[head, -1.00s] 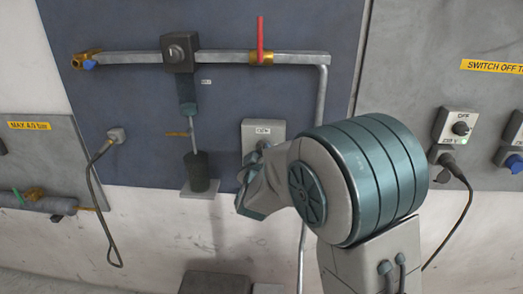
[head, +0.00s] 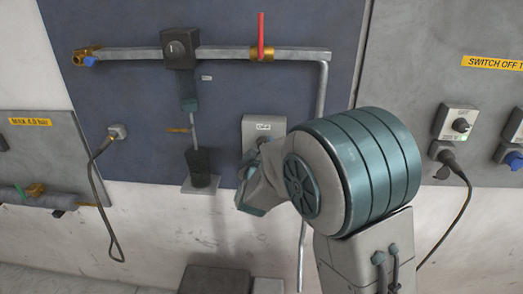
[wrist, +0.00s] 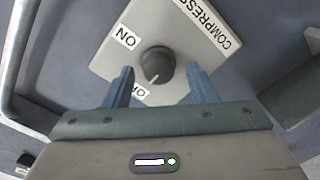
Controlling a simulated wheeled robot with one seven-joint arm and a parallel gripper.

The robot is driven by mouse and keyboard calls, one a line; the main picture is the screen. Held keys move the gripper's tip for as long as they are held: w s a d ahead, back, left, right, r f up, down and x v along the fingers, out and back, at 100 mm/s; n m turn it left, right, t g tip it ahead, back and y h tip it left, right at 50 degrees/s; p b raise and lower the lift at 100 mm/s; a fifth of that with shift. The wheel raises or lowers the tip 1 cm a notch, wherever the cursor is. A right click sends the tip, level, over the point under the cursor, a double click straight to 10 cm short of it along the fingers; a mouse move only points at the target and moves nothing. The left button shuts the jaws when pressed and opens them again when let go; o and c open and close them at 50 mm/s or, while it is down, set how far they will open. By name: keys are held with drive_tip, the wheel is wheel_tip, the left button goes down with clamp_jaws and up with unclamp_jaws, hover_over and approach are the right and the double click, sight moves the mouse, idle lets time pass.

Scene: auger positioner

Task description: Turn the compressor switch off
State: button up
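A pale mark on the knob points down, roughly towards that lower label. My gripper (wrist: 162,86) is open, with one blue finger on each side below the knob; contact is not visible. In the head view the box (head: 258,126) shows behind my wrist, which hides the knob and fingertips.
A grey pipe (head: 230,54) with a red lever (head: 261,35) runs above the box and bends down on its right. More rotary switches (head: 460,125) and a cable (head: 462,205) are at the right.

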drive_tip(key=s+b, duration=0.1)
drive_tip(key=s, duration=1.2)
drive_tip(key=shift+s+a+r+b, duration=0.2)
drive_tip(key=shift+s+r+b, duration=0.15)
drive_tip(key=shift+s+b, duration=0.05)
drive_tip(key=s+d+f+m+g, duration=0.3)
drive_tip(key=s+d+m+g, duration=0.1)
drive_tip(key=s+d+g, duration=0.3)
drive_tip(key=s+d+f+m+g, duration=0.3)
drive_tip(key=s+d+m+g, duration=0.2)
drive_tip(key=s+d, duration=0.6)
drive_tip(key=shift+s+d+f+g+y, duration=0.35)
drive_tip(key=shift+s+g, duration=0.4)
drive_tip(key=shift+g, duration=0.45)
